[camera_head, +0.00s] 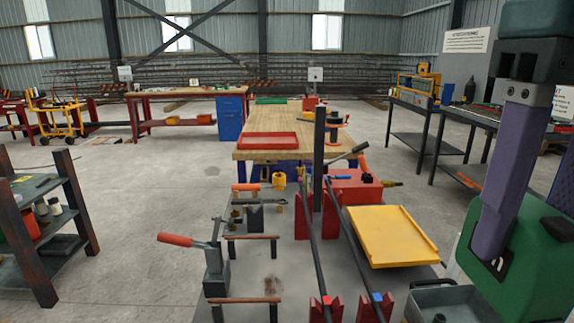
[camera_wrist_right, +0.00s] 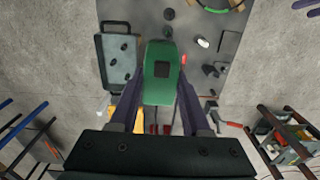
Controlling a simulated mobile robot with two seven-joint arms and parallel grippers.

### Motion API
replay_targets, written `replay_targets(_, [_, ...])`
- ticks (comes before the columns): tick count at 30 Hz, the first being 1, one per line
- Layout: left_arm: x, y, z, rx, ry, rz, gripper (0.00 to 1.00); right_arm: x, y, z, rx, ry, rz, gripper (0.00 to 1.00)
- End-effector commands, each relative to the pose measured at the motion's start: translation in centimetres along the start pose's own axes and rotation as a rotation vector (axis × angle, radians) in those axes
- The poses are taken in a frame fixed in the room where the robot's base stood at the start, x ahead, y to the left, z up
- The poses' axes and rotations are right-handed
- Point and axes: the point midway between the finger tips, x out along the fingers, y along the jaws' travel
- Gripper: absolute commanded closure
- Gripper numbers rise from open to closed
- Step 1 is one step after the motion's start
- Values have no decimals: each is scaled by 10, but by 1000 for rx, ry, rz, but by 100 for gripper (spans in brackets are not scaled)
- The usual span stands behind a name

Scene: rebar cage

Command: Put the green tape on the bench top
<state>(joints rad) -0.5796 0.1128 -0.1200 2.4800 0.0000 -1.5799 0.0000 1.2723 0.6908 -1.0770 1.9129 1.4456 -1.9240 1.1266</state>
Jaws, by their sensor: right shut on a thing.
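The green tape (camera_head: 525,262) is a large green block at the right edge of the head view. In the right wrist view the green tape (camera_wrist_right: 162,62) sits between the two purple fingers of my right gripper (camera_wrist_right: 162,88), which is shut on it. In the head view one purple finger of the right gripper (camera_head: 490,245) lies against the tape's side and hides part of it. A wooden bench top (camera_head: 262,118) stands ahead in the middle, apart from the tape. My left gripper is not in view.
A low grey work surface in front holds clamps, long bars on red stands (camera_head: 328,308), a yellow tray (camera_head: 390,236) and a grey tray (camera_head: 450,300). A red tray (camera_head: 268,141) sits on the wooden bench. A dark shelf (camera_head: 70,200) stands left; the floor between is clear.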

Motion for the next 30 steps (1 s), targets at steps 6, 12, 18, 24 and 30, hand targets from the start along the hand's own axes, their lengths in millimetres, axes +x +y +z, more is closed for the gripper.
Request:
replay_targets(6, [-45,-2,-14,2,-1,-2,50,-72,14,-3,15,-2,-1,100])
replay_targets(12, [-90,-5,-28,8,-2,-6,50,-116,14,3,15,-3,0,100])
replay_targets(18, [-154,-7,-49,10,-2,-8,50,-179,13,12,13,-3,-1,100])
replay_targets(24, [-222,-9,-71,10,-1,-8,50,-246,13,23,14,-3,0,100])
replay_targets(30, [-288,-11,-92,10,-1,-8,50,-312,13,34,14,-3,0,100])
